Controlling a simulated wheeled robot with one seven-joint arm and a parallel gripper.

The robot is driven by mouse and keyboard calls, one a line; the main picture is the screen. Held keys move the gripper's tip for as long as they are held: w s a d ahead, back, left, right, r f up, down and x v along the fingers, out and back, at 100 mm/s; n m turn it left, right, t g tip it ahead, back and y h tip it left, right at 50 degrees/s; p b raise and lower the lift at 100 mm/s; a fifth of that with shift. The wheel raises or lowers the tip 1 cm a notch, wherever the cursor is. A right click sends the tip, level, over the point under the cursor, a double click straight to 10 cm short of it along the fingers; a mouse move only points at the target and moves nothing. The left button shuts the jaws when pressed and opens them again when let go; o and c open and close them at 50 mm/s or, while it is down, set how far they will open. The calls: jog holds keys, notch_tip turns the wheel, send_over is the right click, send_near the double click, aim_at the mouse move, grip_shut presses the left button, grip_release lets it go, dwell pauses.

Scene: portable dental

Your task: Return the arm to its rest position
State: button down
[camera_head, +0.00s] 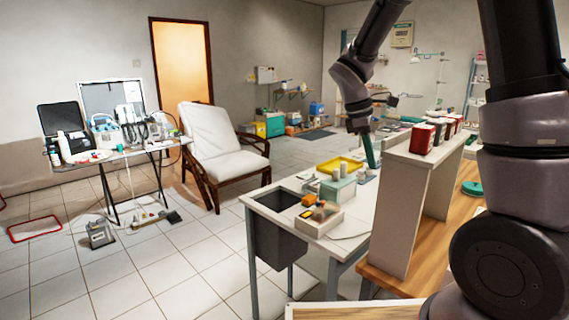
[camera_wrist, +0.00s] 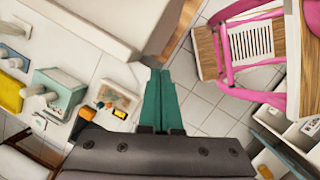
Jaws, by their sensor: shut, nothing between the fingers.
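My arm (camera_head: 500,170) runs up the right side of the head view, out of the top edge, and comes back down near the middle. My gripper (camera_head: 372,164) hangs from it, pointing down, and overlaps the far part of the white table in the picture. Its height above the table is hard to tell. In the wrist view the teal fingers of my gripper (camera_wrist: 160,74) lie together, shut with nothing between them.
The white table (camera_head: 262,207) holds a yellow tray (camera_head: 340,164) and small boxes. A raised pale shelf (camera_head: 397,220) with red boxes (camera_head: 422,138) stands beside my arm. A pink-framed chair (camera_wrist: 228,60) shows in the wrist view. Tiled floor (camera_head: 165,270) lies open at left.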

jog(key=s+d+r+m+t+y, duration=0.2)
jog(key=s+r+m+t+y, duration=0.3)
jog(key=s+r+m, duration=1.1)
jog(key=shift+s+m+t+y, duration=0.35)
jog(key=shift+m+t, duration=0.65)
jog(key=shift+t, duration=0.2)
